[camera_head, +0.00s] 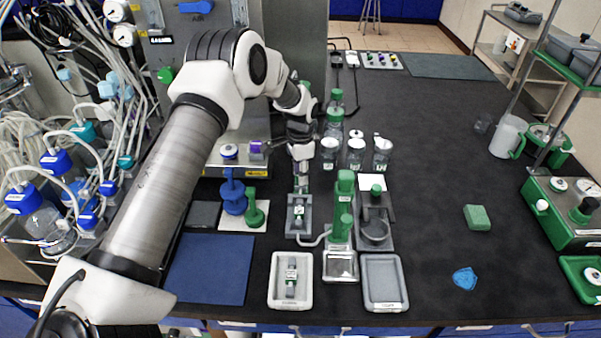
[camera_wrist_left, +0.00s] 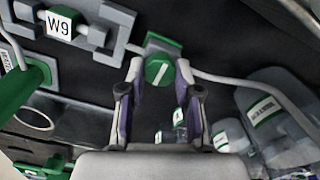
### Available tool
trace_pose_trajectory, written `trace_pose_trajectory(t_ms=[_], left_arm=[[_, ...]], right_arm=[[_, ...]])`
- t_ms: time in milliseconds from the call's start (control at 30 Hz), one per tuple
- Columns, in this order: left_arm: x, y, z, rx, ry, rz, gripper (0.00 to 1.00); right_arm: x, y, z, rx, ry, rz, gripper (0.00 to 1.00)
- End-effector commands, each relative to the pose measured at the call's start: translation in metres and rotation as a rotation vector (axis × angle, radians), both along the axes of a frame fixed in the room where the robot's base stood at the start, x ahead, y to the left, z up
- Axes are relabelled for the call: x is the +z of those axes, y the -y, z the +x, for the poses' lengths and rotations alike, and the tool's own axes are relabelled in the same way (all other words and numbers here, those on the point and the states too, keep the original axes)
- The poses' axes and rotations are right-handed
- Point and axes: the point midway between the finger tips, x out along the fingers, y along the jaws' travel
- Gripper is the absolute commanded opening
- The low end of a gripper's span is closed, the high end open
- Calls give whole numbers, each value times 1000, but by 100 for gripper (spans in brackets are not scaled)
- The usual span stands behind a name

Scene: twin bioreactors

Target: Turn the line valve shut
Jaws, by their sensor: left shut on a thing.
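In the left wrist view a green valve knob (camera_wrist_left: 160,70) with a white line across its face sits on a green block. A pale tube (camera_wrist_left: 235,80) runs away from it to the right. My left gripper (camera_wrist_left: 159,76) is shut on the knob, one finger on each side. The white line is tilted in the picture. In the head view my left gripper (camera_head: 301,172) points down behind the grey holder and hides most of the valve. My right gripper is in neither view.
Near the gripper stand a grey holder labelled W9 (camera_wrist_left: 60,25), a green stand (camera_head: 342,215) and several lidded jars (camera_head: 356,153). Two trays, one pale (camera_head: 275,300) and one grey (camera_head: 384,305), lie in front. The right table middle (camera_head: 435,180) is mostly free.

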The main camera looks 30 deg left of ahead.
Motion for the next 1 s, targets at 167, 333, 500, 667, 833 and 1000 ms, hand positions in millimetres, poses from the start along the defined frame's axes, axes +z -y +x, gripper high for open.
trace_pose_trajectory(t_ms=[167,333,500,667,833,1000], left_arm=[[-3,1,-2,-1,-7,-1,0],[-2,1,-2,-1,-6,-1,58],[-1,0,-1,0,-3,0,58],[3,0,0,0,-1,-1,58],[33,0,1,0,2,0,58],[78,0,1,-1,2,0,58]], right_arm=[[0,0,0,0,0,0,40],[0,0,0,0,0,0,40],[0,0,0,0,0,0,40],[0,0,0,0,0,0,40],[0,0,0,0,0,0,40],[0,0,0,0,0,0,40]])
